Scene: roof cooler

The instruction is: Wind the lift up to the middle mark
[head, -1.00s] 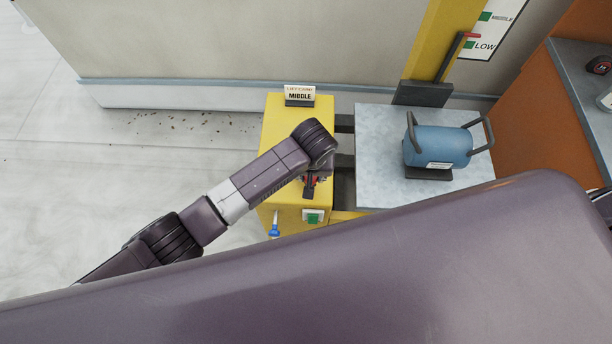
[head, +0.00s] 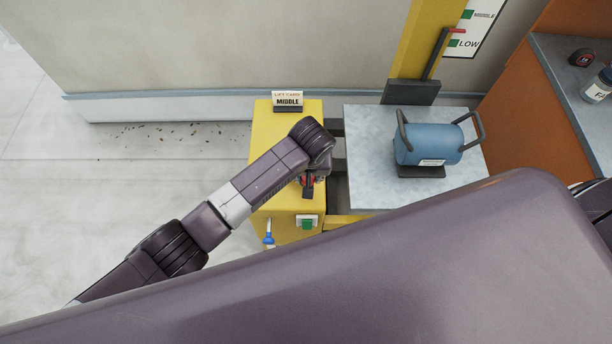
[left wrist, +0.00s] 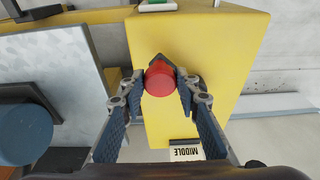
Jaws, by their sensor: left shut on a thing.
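The yellow lift cabinet (head: 290,130) carries a crank with a red knob (left wrist: 160,77). My left gripper (left wrist: 157,80) is shut on that knob; in the head view the gripper (head: 308,186) is partly hidden by its own wrist. The grey lift platform (head: 370,130) bears a blue tank (head: 434,146) with dark handles. On the wall scale (head: 474,30), the red pointer (head: 457,30) stands just above the green LOW mark (head: 454,43) and below the green MIDDLE mark (head: 467,14). A card (head: 288,100) on the cabinet reads MIDDLE. My right gripper is out of view.
A green switch (head: 307,222) and a blue-and-white item (head: 268,236) are on the cabinet's near side. The yellow mast (head: 413,40) rises behind the platform. An orange counter (head: 530,100) with a tape measure (head: 581,57) and bottle (head: 598,86) stands right.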

